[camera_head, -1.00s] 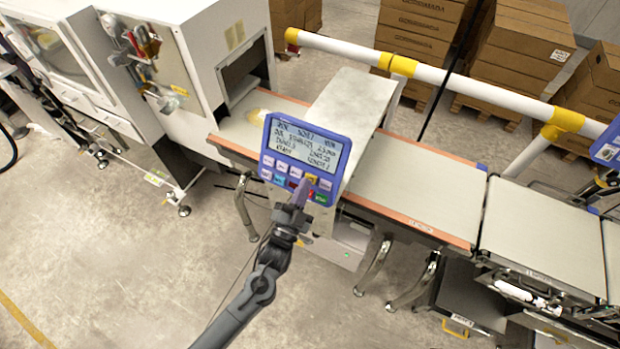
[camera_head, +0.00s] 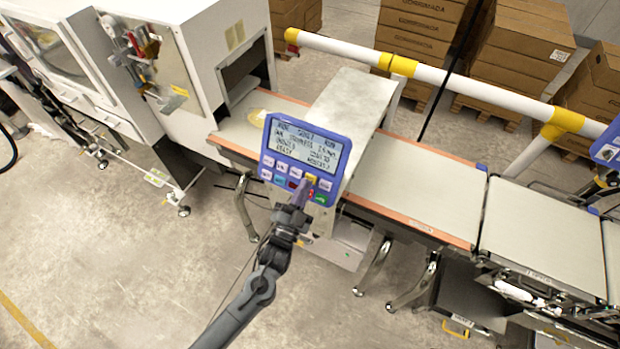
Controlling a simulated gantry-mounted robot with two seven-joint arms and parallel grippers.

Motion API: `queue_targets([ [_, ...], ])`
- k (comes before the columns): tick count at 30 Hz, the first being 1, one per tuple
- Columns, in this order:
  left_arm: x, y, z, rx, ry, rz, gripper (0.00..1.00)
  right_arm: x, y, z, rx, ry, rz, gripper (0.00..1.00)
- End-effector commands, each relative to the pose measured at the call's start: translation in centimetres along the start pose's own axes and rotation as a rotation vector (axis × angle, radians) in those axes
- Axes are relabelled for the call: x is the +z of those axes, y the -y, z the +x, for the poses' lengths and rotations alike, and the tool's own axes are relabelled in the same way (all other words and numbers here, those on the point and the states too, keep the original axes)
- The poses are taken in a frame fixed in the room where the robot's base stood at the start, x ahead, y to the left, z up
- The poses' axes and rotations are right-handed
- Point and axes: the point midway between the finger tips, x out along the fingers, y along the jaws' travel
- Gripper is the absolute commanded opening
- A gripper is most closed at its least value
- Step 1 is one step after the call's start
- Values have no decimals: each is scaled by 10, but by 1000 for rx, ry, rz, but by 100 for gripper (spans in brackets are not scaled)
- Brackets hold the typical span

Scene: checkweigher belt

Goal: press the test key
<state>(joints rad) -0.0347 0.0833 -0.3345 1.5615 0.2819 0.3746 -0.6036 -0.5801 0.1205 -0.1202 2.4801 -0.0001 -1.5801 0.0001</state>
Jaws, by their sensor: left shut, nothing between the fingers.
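The blue control panel (camera_head: 334,190) stands in front of the metal housing over the belt. It has a lit screen (camera_head: 303,146) with lines of text and small keys below in white, blue, red, yellow and green. The key labels are too small to read, so I cannot tell which is the test key. My left gripper (camera_head: 304,187) is shut and empty, its tip at the lower key rows beside the yellow key (camera_head: 312,179). It hides part of the keys there, and I cannot tell whether it touches one. The green key (camera_head: 320,198) shows right of the fingers. My right gripper is out of view.
The belt (camera_head: 415,195) runs from the white machine (camera_head: 205,55) on the left to another section (camera_head: 545,235) on the right. A white and yellow rail (camera_head: 450,82) crosses behind it. Cardboard boxes (camera_head: 520,45) stand at the back. Open floor lies in front.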

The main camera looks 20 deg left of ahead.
Motion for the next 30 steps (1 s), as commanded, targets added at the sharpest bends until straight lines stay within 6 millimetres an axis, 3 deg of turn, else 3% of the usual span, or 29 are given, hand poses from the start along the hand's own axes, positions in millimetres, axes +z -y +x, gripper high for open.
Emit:
queue_targets([
  [30, 4, -5, 6, 0, 0, 0, 0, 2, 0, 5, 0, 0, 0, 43],
])
